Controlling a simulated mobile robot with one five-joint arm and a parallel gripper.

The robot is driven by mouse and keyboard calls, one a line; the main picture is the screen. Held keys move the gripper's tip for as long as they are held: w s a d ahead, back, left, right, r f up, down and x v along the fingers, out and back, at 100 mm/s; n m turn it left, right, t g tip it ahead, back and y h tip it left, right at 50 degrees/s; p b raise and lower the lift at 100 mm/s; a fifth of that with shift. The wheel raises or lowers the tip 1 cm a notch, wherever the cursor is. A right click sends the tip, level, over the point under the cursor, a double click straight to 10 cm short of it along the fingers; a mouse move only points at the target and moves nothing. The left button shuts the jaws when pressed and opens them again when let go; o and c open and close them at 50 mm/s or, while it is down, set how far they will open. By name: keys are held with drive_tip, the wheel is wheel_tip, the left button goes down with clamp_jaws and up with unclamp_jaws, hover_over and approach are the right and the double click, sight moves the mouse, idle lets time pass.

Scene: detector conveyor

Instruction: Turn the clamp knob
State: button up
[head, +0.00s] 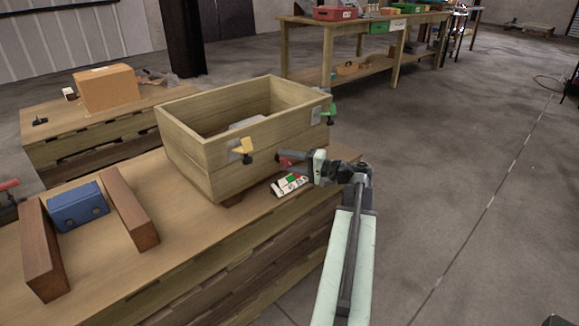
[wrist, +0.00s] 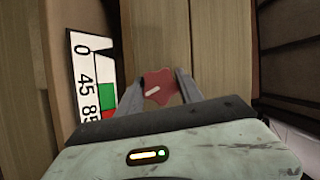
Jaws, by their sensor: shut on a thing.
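The red clamp knob (wrist: 157,86) has a lobed edge and a pale pointer mark, which slants slightly up to the right in the wrist view. My gripper (wrist: 160,82) has one finger on each side of the knob and is shut on it. In the head view the knob (head: 283,161) shows as a small red patch at the tip of my gripper (head: 287,157), by the front of the wooden box. A white scale card (wrist: 84,75) marked 0, 45 and 85, with green and red areas, lies left of the knob. It also shows in the head view (head: 285,187).
The open wooden box (head: 207,162) stands on a wooden bench (head: 190,232), with a yellow clamp (head: 242,149) and a green clamp (head: 327,116) on it. A blue block (head: 78,207) sits between two brown blocks at left. Open floor lies right.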

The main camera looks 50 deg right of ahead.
drive_tip(key=shift+a+f+m+t+b, duration=0.15)
drive_tip(key=shift+m+t+b, duration=0.45)
drive_tip(key=shift+m+b, duration=0.95)
drive_tip(key=shift+m, duration=0.45)
drive_tip(key=o, duration=1.4)
drive_tip(key=v, duration=0.7)
drive_tip(key=shift+s+d, duration=0.3)
drive_tip(key=shift+s, duration=0.05)
